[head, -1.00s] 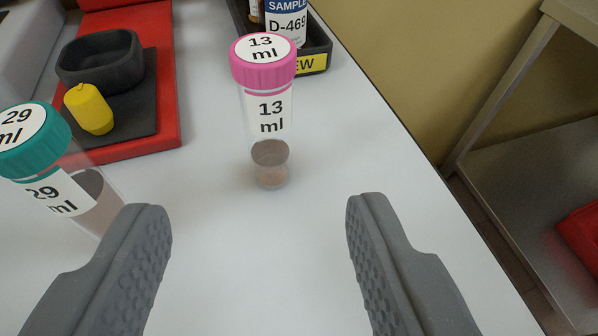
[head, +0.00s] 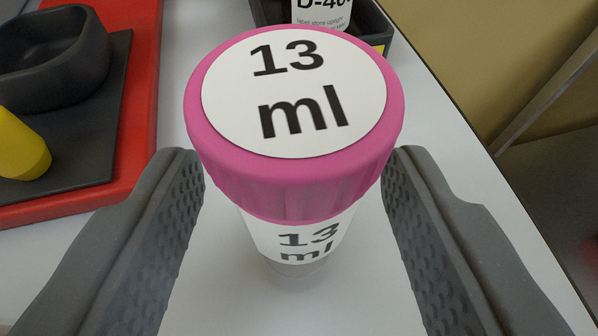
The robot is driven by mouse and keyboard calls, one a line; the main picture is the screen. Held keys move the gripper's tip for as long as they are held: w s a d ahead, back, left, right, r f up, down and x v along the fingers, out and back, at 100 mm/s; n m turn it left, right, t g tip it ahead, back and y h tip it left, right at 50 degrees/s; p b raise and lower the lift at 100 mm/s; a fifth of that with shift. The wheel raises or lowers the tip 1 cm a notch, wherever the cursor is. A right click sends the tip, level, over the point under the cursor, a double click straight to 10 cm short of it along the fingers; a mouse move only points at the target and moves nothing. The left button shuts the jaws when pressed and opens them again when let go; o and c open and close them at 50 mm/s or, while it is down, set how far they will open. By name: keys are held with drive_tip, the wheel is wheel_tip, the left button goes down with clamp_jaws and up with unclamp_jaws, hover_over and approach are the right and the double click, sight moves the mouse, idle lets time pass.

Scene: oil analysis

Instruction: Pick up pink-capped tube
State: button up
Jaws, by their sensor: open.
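The pink-capped tube (head: 297,190) stands upright on the white table in the middle of the head view. Its cap and its side label both read "13 ml". My gripper (head: 293,165) is open, with one grey finger on each side of the tube, close to the cap. A narrow gap shows beside the label on both sides. Whether the fingertips touch the cap's edges is hard to tell. The tube's lower part is mostly hidden under the cap.
A red tray (head: 145,110) with a dark mat, a dark bowl (head: 52,60) and a yellow object (head: 20,148) is at left. A dark bin (head: 374,28) with a labelled sample bottle (head: 320,12) stands behind the tube. The table's edge runs down the right side.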

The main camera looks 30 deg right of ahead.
drive_tip(key=shift+x, duration=1.55)
drive_tip(key=shift+s, duration=0.1)
drive_tip(key=shift+c, duration=0.2)
drive_tip(key=c, duration=1)
